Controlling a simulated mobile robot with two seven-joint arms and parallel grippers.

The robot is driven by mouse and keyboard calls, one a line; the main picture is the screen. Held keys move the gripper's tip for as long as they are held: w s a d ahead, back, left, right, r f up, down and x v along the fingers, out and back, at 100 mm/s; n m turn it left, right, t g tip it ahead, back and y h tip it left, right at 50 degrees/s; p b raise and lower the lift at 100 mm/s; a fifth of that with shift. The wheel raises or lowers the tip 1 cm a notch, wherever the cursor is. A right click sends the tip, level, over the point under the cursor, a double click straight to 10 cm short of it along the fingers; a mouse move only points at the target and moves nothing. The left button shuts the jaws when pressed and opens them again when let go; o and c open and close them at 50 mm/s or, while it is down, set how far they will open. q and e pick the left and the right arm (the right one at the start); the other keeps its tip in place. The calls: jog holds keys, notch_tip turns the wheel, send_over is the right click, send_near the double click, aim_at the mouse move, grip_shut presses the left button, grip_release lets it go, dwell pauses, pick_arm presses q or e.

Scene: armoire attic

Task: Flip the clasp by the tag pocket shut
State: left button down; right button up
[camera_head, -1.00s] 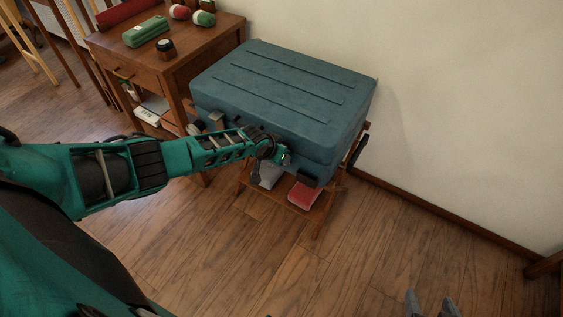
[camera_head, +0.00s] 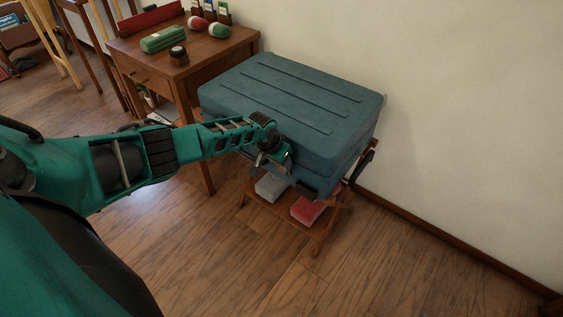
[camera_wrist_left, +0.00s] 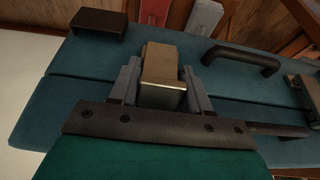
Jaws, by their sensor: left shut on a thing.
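The blue-green suitcase (camera_head: 300,92) lies flat on a wooden rack, its lid down. The dark tag pocket (camera_wrist_left: 98,24) is on its front face, at the upper left of the left wrist view; it also shows in the head view (camera_head: 308,190). The brass clasp (camera_wrist_left: 162,66) beside the pocket sits between the fingers of my left gripper (camera_wrist_left: 160,92), which is shut on it. In the head view my left gripper (camera_head: 281,163) is at the suitcase's front and hides this clasp. I cannot tell the clasp's exact angle. My right gripper is out of view.
The dark handle (camera_wrist_left: 243,58) and a second clasp (camera_wrist_left: 303,92) are farther along the same face. A wooden desk (camera_head: 190,75) with a green case (camera_head: 163,39) stands close at the left. White and red items (camera_head: 307,210) lie on the rack's lower shelf. The floor in front is clear.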

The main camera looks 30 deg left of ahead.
pick_arm(q)
jog(key=c, duration=1)
grip_release()
jog(key=o, duration=0.4)
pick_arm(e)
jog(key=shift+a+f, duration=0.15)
pick_arm(q)
jog(key=shift+r, duration=0.1)
jog(key=shift+s+r+p, duration=0.15)
jog(key=shift+r+p, duration=0.15)
jog(key=shift+p, duration=0.05)
jog(key=p+v, duration=0.5)
jog(key=v, duration=0.7)
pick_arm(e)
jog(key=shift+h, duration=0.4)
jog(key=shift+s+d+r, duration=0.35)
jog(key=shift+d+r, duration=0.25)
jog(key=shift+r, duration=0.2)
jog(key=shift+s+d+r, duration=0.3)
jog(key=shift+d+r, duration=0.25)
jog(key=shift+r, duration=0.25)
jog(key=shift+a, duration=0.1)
